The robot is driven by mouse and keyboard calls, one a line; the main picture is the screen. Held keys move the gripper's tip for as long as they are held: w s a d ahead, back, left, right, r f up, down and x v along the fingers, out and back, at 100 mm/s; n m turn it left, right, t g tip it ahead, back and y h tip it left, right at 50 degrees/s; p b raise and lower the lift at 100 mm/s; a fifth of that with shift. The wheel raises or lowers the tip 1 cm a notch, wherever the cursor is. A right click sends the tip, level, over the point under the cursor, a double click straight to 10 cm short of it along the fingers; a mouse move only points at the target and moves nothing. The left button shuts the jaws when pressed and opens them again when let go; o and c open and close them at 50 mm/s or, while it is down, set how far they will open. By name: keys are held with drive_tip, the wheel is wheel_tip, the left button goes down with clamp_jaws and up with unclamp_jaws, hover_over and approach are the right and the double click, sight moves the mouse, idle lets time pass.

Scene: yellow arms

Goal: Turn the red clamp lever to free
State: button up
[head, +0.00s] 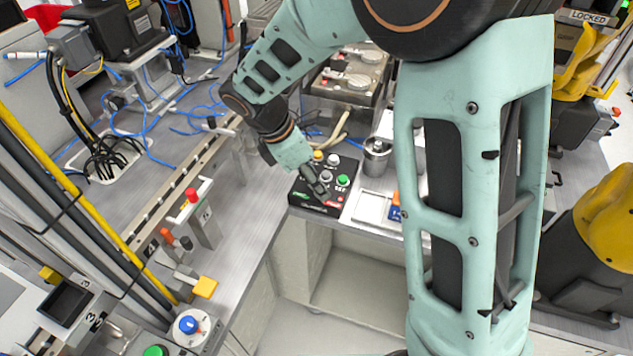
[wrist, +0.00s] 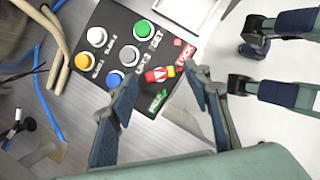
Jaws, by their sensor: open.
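The red clamp lever (wrist: 160,74) is on a black control panel (wrist: 115,20) in the wrist view. It lies nearly level in the picture, towards the red LOCK label (wrist: 187,54); the green FREE label (wrist: 158,100) is below it. My gripper (wrist: 161,77) is open, its two dark fingers apart on either side of the lever. I cannot tell whether either finger touches it. In the head view my gripper (head: 322,190) is over the front of the panel (head: 296,192) and hides the lever.
Several push buttons sit beside the lever, including a green one (wrist: 145,28) and a blue one (wrist: 114,79). A metal cup (head: 376,158) and a white tray (head: 371,208) stand right of the panel. Fixtures with a red knob (head: 191,195) are to the left.

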drive_tip(key=shift+x, duration=0.85)
drive_tip(key=shift+c, duration=0.4)
drive_tip(key=c, duration=1.1)
